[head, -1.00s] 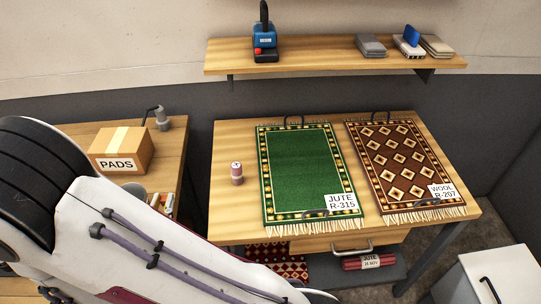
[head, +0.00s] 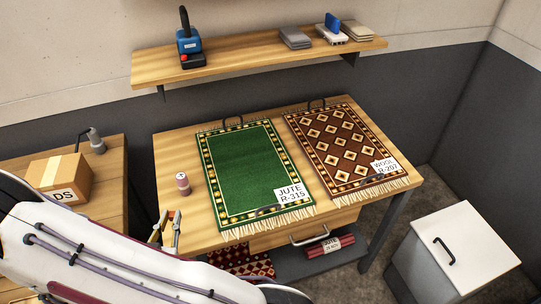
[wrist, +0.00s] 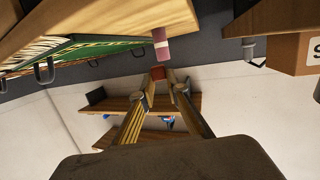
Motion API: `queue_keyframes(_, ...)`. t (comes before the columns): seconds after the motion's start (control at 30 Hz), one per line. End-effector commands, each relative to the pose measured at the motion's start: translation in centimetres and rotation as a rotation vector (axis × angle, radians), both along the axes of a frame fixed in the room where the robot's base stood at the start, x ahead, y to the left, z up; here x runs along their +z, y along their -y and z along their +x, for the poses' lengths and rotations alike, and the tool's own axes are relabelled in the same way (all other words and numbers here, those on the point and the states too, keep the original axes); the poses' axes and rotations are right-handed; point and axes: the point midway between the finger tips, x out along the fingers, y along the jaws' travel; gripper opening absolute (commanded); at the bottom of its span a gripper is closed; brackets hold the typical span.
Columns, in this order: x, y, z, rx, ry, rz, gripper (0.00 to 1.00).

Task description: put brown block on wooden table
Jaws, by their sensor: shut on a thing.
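My gripper (head: 166,230) is at the front left corner of the wooden table (head: 178,150), beside its left edge. It is shut on a small reddish-brown block (wrist: 158,73), which shows between the fingertips (wrist: 163,82) in the wrist view. In the head view only a bit of the block (head: 170,214) shows between the fingers. The table (wrist: 125,18) fills the upper left of the wrist view. I cannot tell the exact height of the block over the table top.
A pink cylinder (head: 183,184) stands on the table near the gripper. A green rug (head: 245,165) and a brown patterned rug (head: 340,145) cover much of the top. A carton (head: 60,178) sits on a side table. A shelf (head: 240,58) hangs behind.

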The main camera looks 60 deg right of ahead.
Motion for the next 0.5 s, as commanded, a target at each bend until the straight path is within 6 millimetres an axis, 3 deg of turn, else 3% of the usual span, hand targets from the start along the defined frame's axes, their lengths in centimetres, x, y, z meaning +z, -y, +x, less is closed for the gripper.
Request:
queue_keyframes(0.2, -1.7, 1.6, -1.2, -0.058, 0.0, 0.001, 0.08)
queue_keyframes(0.5, -2.2, 2.0, -1.6, -0.076, 0.001, 0.0, 0.08)
